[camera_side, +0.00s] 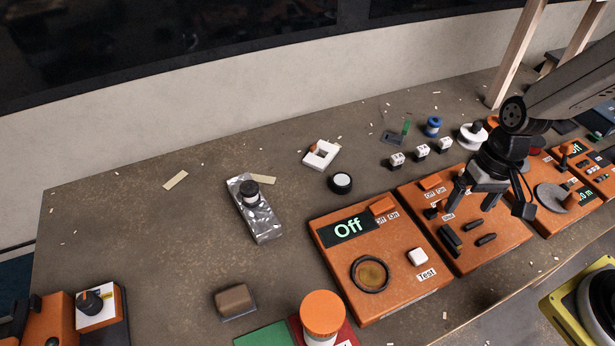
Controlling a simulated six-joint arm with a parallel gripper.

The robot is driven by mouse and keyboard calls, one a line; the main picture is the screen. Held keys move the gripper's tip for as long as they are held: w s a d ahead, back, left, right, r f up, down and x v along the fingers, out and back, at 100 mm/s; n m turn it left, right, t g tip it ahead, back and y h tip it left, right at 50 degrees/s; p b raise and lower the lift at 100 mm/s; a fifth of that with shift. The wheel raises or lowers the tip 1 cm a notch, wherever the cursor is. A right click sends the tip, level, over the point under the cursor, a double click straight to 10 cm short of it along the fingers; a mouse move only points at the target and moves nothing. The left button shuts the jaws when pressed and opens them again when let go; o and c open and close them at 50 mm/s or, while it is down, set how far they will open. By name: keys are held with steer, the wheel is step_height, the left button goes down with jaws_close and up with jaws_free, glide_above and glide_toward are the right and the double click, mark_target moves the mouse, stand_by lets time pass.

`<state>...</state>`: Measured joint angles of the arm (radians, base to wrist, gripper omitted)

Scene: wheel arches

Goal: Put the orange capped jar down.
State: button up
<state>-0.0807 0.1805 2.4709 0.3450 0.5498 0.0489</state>
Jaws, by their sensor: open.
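The orange capped jar (322,314) stands upright at the bottom edge of the side view, its wide orange cap on top and a little white body showing below. Its lower part is cut off by the frame. It appears to stand on or over a red pad (348,333), beside a green pad (264,337). My gripper (470,206) is open and empty, pointing down over an orange panel (487,253) with black parts. It is well apart from the jar, up and to the right.
An orange box (336,272) with an "Off" display lies between the jar and my gripper. Several small white dice (421,151) and a white spool (472,136) sit behind the panels. A silver strip with a small jar (249,192) lies left. The left tabletop is mostly clear.

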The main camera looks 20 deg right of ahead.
steer(key=w+d+r+n+t+h, duration=0.2)
steer(key=d+r+n+t, duration=0.1)
steer(key=d, duration=0.2)
steer(key=shift+d, duration=0.15)
